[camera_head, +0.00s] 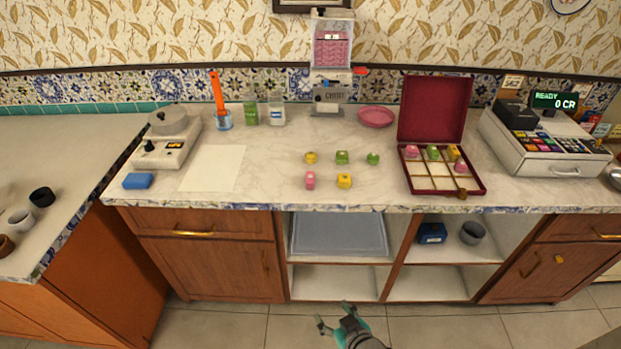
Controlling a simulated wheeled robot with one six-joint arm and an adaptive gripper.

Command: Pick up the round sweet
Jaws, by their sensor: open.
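Several small sweets stand apart on the marble counter: a yellow one (311,158), a green one (342,157) and another green one (373,158) in the back row, a pink one (310,180) and a yellow one (344,181) in front. The back-left yellow and back-right green sweets look rounder; the others look blockier. They are too small to be sure of their shapes. My gripper (334,317) is open and empty at the bottom, low in front of the cabinets, well away from the sweets.
An open dark red box (435,192) at the right holds several sweets in compartments. A pink plate (376,117), a dispenser (328,97) and jars stand behind. A scale (165,152), white sheet (213,168) and blue block (138,181) are left; a register (535,150) is right.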

